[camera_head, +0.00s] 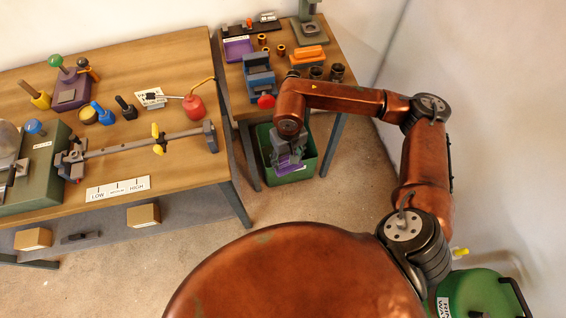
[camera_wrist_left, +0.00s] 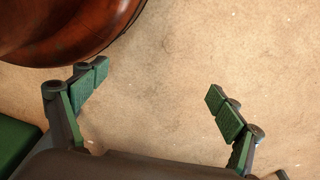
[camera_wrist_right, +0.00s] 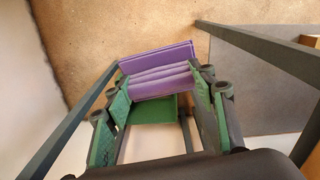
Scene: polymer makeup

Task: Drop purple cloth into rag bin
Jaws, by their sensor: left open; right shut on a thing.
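The purple cloth (camera_head: 290,168) is folded and hangs in my right gripper (camera_head: 288,155), which points down at the green bin (camera_head: 309,165) beside the table. The cloth's folds show between the green finger pads in the right wrist view (camera_wrist_right: 160,78), and a green surface (camera_wrist_right: 150,108) shows below it. The gripper and cloth appear within the bin's opening in the head view; how deep they are cannot be told. My left gripper (camera_wrist_left: 157,83) is open and empty above the bare floor in the left wrist view. It is not visible in the head view.
The right-hand table (camera_head: 222,75) bears a blue holder (camera_head: 258,75), an orange block (camera_head: 309,57) and a purple tray (camera_head: 238,48). Table legs stand on both sides of the bin. A green lidded container (camera_head: 478,292) is at lower right. The floor between is clear.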

